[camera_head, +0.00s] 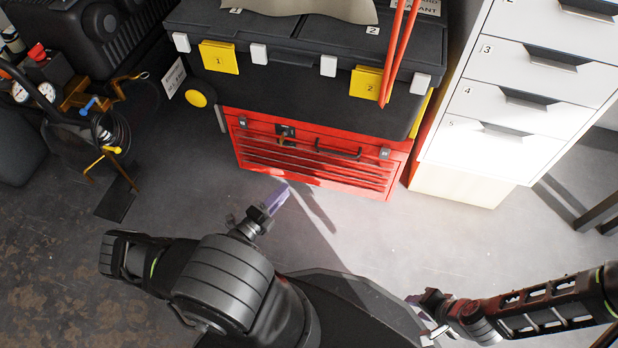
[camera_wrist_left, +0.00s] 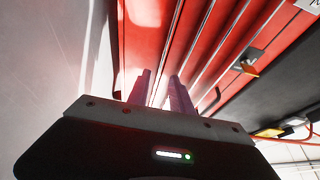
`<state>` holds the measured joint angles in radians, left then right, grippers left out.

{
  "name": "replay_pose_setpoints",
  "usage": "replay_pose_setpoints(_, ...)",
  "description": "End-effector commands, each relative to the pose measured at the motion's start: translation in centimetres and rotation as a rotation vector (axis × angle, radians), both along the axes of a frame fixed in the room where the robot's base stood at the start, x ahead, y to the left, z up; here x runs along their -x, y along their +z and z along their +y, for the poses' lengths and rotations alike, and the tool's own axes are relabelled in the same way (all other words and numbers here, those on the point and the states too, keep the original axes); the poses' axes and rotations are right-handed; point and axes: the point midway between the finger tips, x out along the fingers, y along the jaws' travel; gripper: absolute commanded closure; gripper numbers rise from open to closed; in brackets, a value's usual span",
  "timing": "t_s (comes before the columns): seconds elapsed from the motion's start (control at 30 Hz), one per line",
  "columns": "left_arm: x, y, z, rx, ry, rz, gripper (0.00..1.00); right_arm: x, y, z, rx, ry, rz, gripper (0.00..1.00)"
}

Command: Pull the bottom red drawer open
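The red tool chest (camera_head: 318,150) stands under a black toolbox, with several horizontal drawer fronts. The bottom red drawer (camera_head: 330,183) is the lowest strip and looks flush with the rest. My left gripper (camera_head: 284,193) is at the lower left part of the chest front, its tips at the bottom drawer's edge. In the left wrist view my left gripper (camera_wrist_left: 160,90) points at the red drawer fronts. Its two fingers are apart with a narrow gap, and nothing clear is held; contact cannot be told. My right gripper (camera_head: 427,317) is low at right, away from the chest, its fingers unclear.
A black toolbox (camera_head: 300,60) with yellow latches sits on top of the red chest. A white drawer cabinet (camera_head: 510,90) stands to the right. Hoses and gauges (camera_head: 75,110) are at the left. The grey floor (camera_head: 390,240) before the chest is clear.

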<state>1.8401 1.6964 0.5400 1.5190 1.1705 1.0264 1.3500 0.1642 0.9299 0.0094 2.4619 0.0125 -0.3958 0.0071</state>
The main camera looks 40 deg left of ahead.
Motion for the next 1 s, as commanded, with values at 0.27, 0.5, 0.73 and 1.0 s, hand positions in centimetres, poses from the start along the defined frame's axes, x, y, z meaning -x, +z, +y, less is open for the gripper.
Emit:
replay_pose_setpoints(0.27,-0.2,0.2,-0.2,-0.003,-0.006,0.001,0.74,0.0,0.1,0.0,0.000,0.001,0.000,0.64)
replay_pose_setpoints(0.5,-2.4,0.0,-0.4,-0.002,-0.008,0.000,0.74,-0.1,-0.6,0.0,-0.002,0.000,0.000,0.64)
replay_pose_setpoints(0.73,-6.0,-0.1,-0.6,-0.003,-0.009,-0.001,0.74,-0.3,-1.6,0.0,-0.004,-0.001,-0.002,0.64)
replay_pose_setpoints(1.0,-7.9,0.1,-0.7,-0.004,-0.008,0.003,0.74,-0.4,-2.0,-0.1,-0.005,-0.002,-0.002,0.64)
